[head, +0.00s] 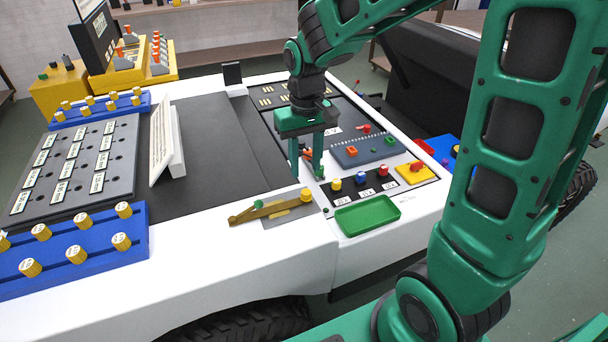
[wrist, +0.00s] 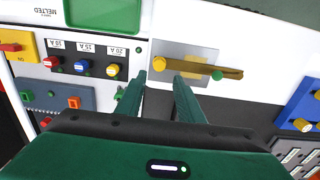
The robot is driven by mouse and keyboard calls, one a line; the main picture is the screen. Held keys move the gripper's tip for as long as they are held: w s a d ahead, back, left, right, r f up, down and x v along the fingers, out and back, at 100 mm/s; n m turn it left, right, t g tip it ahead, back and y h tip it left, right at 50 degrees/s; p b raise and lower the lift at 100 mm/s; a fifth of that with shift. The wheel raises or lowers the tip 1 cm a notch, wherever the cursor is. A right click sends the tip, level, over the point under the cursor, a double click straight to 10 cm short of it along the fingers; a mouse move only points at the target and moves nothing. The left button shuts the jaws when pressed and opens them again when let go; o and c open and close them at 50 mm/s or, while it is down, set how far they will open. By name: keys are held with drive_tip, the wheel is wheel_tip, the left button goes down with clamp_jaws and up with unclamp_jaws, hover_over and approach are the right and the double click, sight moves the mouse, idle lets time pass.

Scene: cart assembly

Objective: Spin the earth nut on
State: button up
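My gripper (head: 307,174) points down over the white cart, fingers apart and nothing between them; its fingertips also show in the wrist view (wrist: 158,82). Beyond the fingertips, a brass-coloured bar (wrist: 200,67) lies over a grey plate (wrist: 170,49) on the white deck. A yellow knob (wrist: 159,64) is at one end of the bar and a small green piece (wrist: 217,75) is near its other end. The bar also shows in the head view (head: 270,208), left of the green tray. No label marks the earth nut, so I cannot tell which piece it is.
An empty green tray (head: 367,216) is beside the bar. Yellow, blue and red knobs (head: 359,178) stand in a row behind it. A blue-grey tray (head: 367,150) holds small coloured parts. A white sign (head: 163,140) stands on the dark deck, beside blue racks (head: 75,254).

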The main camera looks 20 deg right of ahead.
sight(305, 192)
wheel_tip(305, 192, down, 8)
drive_tip(key=shift+s+f, duration=0.1)
drive_tip(key=shift+f, duration=0.1)
clamp_jaws()
drive_tip(key=m, duration=0.4)
drive_tip(key=shift+r, duration=0.1)
drive_tip(key=m, duration=1)
drive_tip(key=shift+m, duration=0.4)
drive_tip(key=m, duration=0.5)
drive_tip(key=shift+m, duration=0.3)
drive_tip(key=m, duration=0.3)
drive_tip(key=shift+w+m, duration=0.2)
drive_tip(key=shift+m, duration=0.1)
drive_tip(key=m, duration=0.3)
drive_tip(key=shift+r+m, duration=0.1)
drive_tip(key=shift+m, duration=0.2)
drive_tip(key=m, duration=0.4)
unclamp_jaws()
